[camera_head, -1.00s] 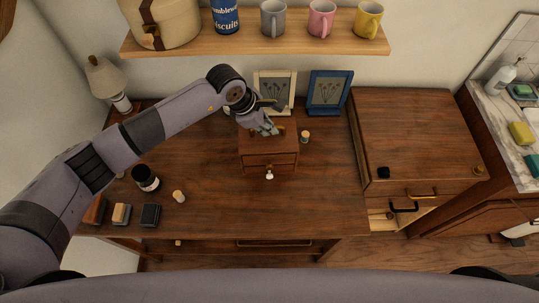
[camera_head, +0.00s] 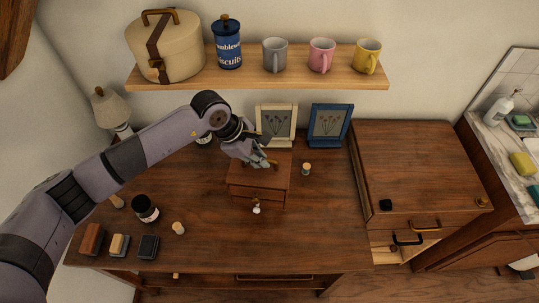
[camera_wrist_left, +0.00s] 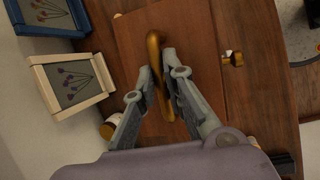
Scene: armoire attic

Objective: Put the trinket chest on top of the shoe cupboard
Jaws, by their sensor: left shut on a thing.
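My right gripper is not in view.
A small black object (camera_head: 385,204) and a brass piece (camera_head: 481,202) are at the cupboard's front edge. A cream frame (camera_head: 277,125) and a blue frame (camera_head: 330,124) stand behind the chest. A cork-topped jar (camera_head: 306,169) stands right of it. A wall shelf (camera_head: 250,80) hangs above.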

